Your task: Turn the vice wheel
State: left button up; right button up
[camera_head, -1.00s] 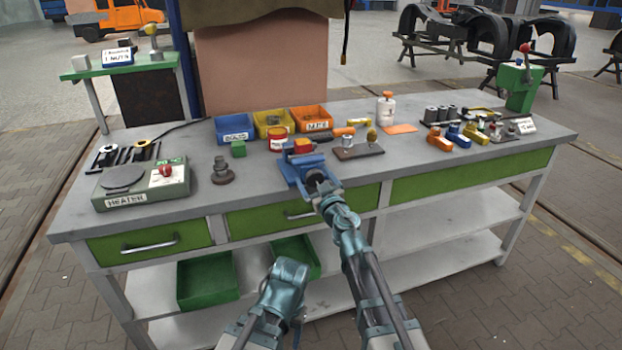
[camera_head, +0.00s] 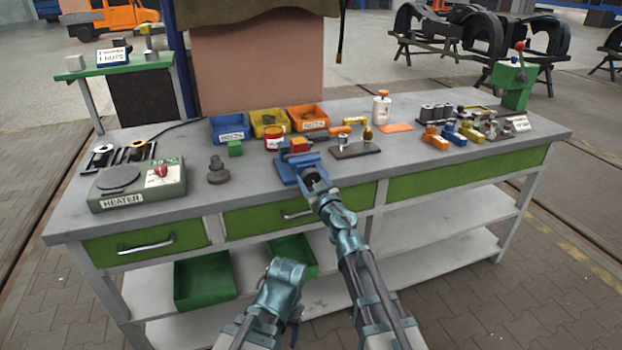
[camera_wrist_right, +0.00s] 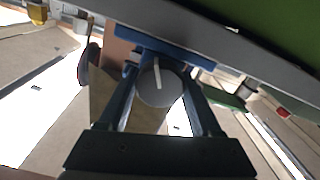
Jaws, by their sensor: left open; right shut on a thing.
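The grey workbench (camera_head: 420,170) carries a heater (camera_head: 138,187) at left, blue, yellow and orange bins (camera_head: 307,117) behind the vice, and a small dark block (camera_head: 355,150) at its right. Green open trays (camera_head: 204,280) are below. Free floor lies in front.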

jog(key=shift+n, duration=3.1)
jog(key=o, duration=1.4)
